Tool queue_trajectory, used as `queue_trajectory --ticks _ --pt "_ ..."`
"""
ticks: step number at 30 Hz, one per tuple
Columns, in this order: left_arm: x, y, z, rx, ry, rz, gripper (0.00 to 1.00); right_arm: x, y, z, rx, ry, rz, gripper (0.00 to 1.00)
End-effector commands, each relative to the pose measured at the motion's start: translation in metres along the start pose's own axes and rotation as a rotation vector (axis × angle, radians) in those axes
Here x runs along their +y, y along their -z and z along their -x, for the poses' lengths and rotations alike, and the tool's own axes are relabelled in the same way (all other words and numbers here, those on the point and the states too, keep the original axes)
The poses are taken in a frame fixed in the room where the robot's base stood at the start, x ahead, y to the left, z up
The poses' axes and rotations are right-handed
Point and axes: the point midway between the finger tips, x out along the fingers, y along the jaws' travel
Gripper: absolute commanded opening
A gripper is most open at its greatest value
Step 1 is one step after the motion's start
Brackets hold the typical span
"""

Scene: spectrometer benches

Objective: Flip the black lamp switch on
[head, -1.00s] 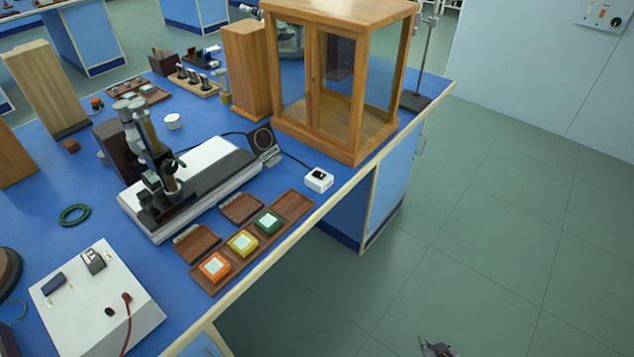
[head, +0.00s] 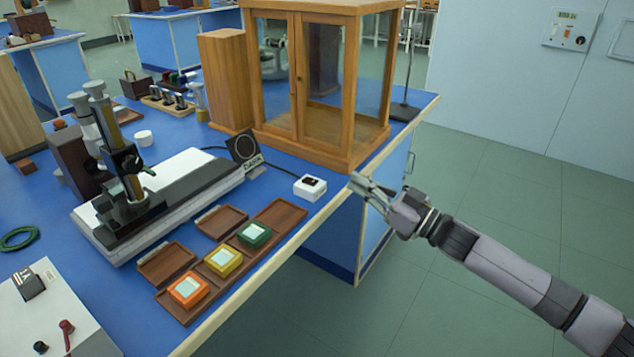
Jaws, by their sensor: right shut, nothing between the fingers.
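A small white box (head: 303,193) with a black switch (head: 313,183) on its top sits near the front edge of the blue bench. I cannot tell from here which way the switch is set. My right gripper (head: 357,184) is shut and empty, just right of the box and apart from it, over the bench edge by the cabinet's corner. My left gripper is out of view.
A glass-doored wooden cabinet (head: 343,157) stands behind the box. A black-and-white instrument (head: 190,188) stands farther left.

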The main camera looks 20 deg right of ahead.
Motion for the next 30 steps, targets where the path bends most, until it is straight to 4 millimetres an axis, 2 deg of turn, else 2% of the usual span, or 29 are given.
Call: queue_trajectory --ticks 7,11,17,27,28,30 --pt "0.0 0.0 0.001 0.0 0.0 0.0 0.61 0.001 0.0 -0.001 0.0 -0.002 0.001 0.0" --pt "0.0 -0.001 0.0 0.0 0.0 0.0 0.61 0.001 0.001 -0.008 0.002 -0.002 0.001 0.0" --pt "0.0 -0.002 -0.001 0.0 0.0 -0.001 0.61 0.001 0.002 -0.037 0.005 -0.002 0.002 0.0" --pt "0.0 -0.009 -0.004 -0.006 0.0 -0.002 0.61 0.001 0.002 -0.105 0.003 -0.002 0.002 0.0" --pt "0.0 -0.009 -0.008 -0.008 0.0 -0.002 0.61 0.001 -0.011 -0.099 -0.004 -0.005 -0.002 0.0" --pt "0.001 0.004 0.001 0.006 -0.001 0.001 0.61 0.001 -0.021 -0.094 -0.004 -0.004 -0.002 0.0"
